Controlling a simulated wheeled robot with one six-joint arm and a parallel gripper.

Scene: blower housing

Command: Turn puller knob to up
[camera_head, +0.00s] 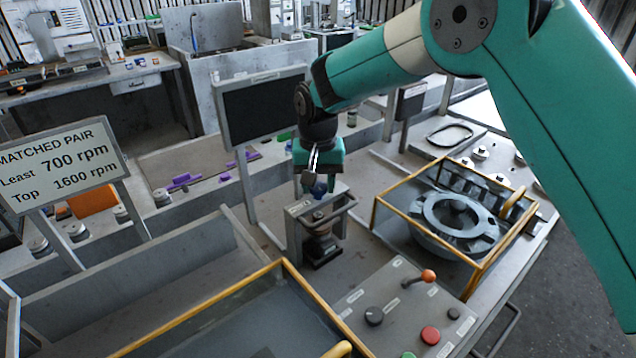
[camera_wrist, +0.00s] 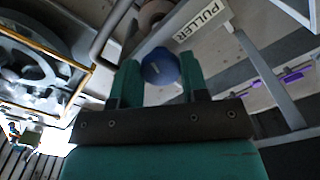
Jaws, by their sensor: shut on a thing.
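The puller knob (camera_wrist: 160,68) is a round blue knob in the wrist view, with a thin pale mark on its face. My gripper (camera_wrist: 160,82) has its two green fingers on either side of the knob, shut on it. In the head view, my gripper (camera_head: 318,186) is above the puller stand, and the blue knob (camera_head: 319,190) shows only in part below it. The puller stand (camera_head: 294,232) is a grey metal frame on the bench. A label reading PULLER (camera_wrist: 203,25) is beside the knob in the wrist view.
A yellow-edged guard box around a round housing (camera_head: 458,222) stands to the right. A control panel (camera_head: 395,310) with a lever and buttons is in front. A dark screen (camera_head: 263,108) stands behind. A sign (camera_head: 62,165) with rpm values is at left.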

